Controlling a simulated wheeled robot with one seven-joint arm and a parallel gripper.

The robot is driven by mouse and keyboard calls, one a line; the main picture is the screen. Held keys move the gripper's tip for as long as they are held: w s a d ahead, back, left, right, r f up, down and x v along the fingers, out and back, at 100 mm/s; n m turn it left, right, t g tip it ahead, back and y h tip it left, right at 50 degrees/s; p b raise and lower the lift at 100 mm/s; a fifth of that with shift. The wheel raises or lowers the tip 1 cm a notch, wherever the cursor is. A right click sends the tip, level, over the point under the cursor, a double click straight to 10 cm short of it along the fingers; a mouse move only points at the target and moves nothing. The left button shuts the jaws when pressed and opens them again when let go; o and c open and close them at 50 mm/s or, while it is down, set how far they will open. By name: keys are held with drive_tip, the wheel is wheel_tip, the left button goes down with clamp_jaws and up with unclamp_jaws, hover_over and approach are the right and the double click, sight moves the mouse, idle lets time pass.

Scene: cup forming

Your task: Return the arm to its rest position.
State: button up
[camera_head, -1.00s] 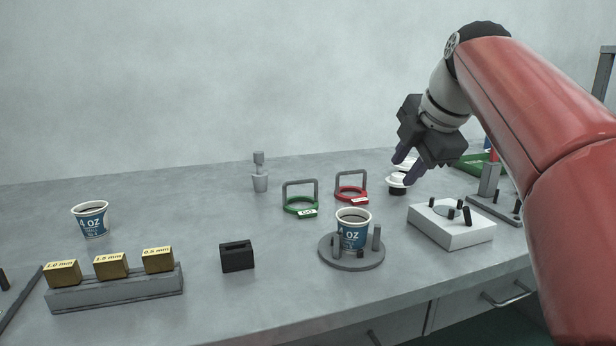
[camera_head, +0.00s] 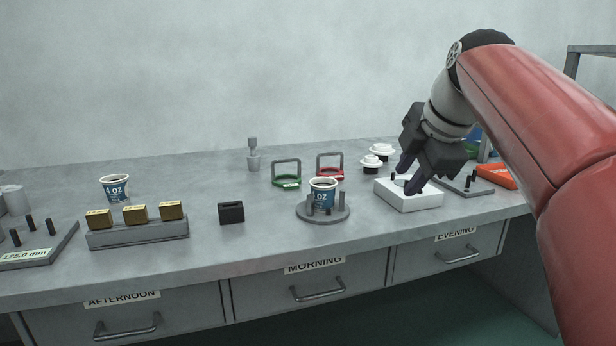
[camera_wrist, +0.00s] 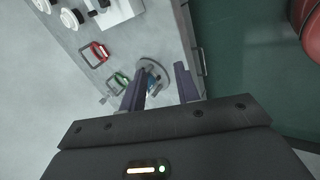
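My gripper (camera_head: 408,178) hangs at the end of my raised red arm, at the right of the head view. In that view its fingers overlap the white block with black pegs (camera_head: 408,201). In the wrist view my gripper (camera_wrist: 160,84) has its two dark fingers apart with nothing held between them. Beyond the fingers the wrist view shows the table from above. A blue-and-white paper cup (camera_head: 323,190) stands upright among the posts of a round grey stand (camera_head: 312,217).
Green (camera_head: 286,183) and red (camera_head: 330,174) handled gauges stand behind the stand. A second cup (camera_head: 115,187), a rack of brass blocks (camera_head: 138,233) and a black slotted block (camera_head: 231,212) are to the left. Labelled drawers line the table front; the air around my gripper looks clear.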

drive_tip(key=s+a+f+m+h, duration=0.1)
drive_tip(key=s+f+m+h, duration=0.1)
drive_tip(key=s+f+m, duration=1.8)
wheel_tip(320, 180, down, 5)
drive_tip(key=shift+s+a+f+g, duration=0.2)
drive_tip(key=shift+s+g, duration=0.2)
drive_tip(key=shift+s, duration=0.55)
